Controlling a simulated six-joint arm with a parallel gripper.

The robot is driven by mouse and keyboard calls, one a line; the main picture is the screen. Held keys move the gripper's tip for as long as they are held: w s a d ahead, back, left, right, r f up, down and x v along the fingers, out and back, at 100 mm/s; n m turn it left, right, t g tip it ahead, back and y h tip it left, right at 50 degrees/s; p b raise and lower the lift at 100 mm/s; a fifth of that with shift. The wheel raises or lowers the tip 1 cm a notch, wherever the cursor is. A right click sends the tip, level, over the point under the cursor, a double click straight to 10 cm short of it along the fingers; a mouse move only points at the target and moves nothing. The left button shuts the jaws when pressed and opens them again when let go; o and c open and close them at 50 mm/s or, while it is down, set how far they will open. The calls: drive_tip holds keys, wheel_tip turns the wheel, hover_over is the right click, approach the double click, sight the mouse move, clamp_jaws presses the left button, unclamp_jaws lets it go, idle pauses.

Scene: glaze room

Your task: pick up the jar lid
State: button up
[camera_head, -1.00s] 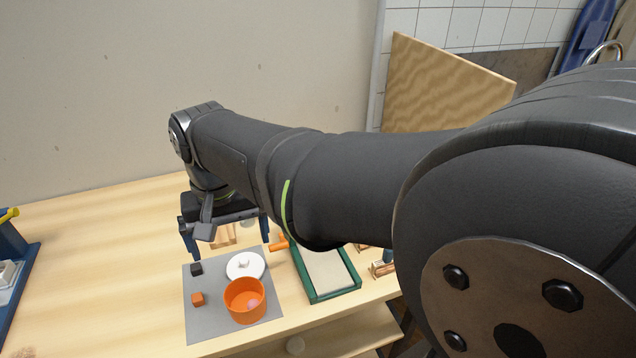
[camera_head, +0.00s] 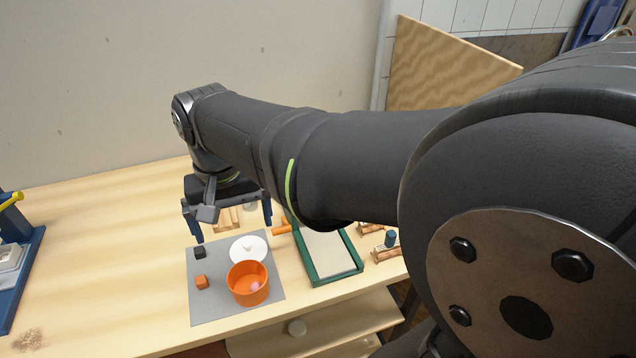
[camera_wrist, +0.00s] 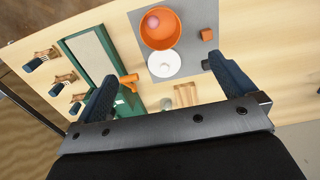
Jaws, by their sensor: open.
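The jar lid (camera_head: 248,249) is a white disc with a small knob. It lies on the grey mat (camera_head: 211,308), just behind the orange jar (camera_head: 247,284), and it also shows in the wrist view (camera_wrist: 164,64). The jar is open at the top and holds a small pink item (camera_head: 255,287). My gripper (camera_head: 234,232) is open and empty, above the table behind the mat. In the wrist view its two fingers (camera_wrist: 165,88) stand wide apart, with the lid beyond them.
A black cube (camera_head: 199,252) and an orange cube (camera_head: 201,282) sit on the mat's left side. A green-framed tray (camera_head: 338,275) stands right of the mat, with an orange-handled tool (camera_wrist: 129,79) beside it. A slatted wooden piece (camera_wrist: 186,96) lies behind the mat. The table's left part is mostly clear.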

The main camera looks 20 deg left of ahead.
drive_tip(key=n, duration=0.9)
hover_over(247, 243)
drive_tip(key=f, duration=0.1)
wheel_tip(247, 243, down, 18)
drive_tip(key=shift+r, duration=0.25)
drive_tip(key=c, duration=0.9)
